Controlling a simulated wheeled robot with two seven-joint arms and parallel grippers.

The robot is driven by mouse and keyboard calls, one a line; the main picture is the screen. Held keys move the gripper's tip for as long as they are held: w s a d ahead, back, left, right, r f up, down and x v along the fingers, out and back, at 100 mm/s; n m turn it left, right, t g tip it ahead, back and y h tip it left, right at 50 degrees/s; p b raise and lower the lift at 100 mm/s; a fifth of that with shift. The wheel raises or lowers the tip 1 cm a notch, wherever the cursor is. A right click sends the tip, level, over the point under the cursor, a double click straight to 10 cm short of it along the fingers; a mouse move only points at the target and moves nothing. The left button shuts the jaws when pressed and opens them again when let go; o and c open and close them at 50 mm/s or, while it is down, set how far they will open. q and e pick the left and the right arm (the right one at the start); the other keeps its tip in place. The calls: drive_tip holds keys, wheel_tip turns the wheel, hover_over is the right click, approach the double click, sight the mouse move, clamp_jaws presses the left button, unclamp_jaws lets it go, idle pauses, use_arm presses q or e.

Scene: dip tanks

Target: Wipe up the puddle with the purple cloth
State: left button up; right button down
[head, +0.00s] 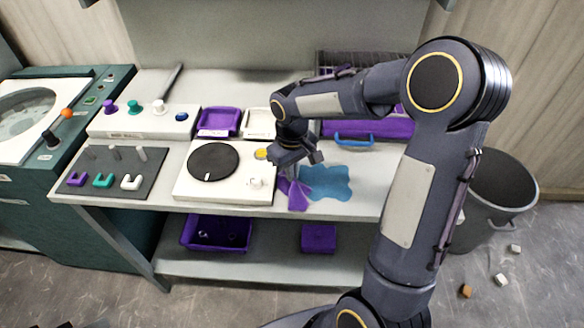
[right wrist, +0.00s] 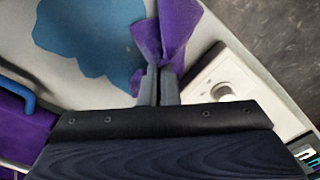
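The blue puddle (head: 326,182) lies on the light worktop, right of the white unit with the round black plate. It also shows at the upper left of the right wrist view (right wrist: 88,42). The purple cloth (head: 299,194) hangs pinched from my right gripper (head: 289,174) at the puddle's left edge. In the right wrist view, the cloth (right wrist: 165,32) bunches at the fingertips (right wrist: 158,82), which are closed on it, and fans out beside the puddle. I cannot tell how firmly the cloth touches the worktop. My left gripper is not in view.
The white unit (head: 224,188) with a knob stands close left of the cloth. A purple container (head: 366,130) with a blue handle (head: 353,141) stands behind the puddle. Purple (head: 219,121) and white trays are at the back. A grey bin (head: 500,190) stands on the floor at right.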

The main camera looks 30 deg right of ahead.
sight(292, 187)
drive_tip(key=shift+f, duration=0.65)
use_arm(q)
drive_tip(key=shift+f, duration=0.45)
use_arm(e)
drive_tip(key=shift+r, duration=0.1)
drive_tip(key=c, duration=0.6)
unclamp_jaws()
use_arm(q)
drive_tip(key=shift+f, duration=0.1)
use_arm(e)
drive_tip(key=shift+f+b, duration=1.15)
drive_tip(key=shift+f, duration=0.2)
drive_tip(key=shift+r, duration=0.15)
drive_tip(key=shift+c, duration=0.6)
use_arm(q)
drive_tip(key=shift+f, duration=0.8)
use_arm(e)
clamp_jaws()
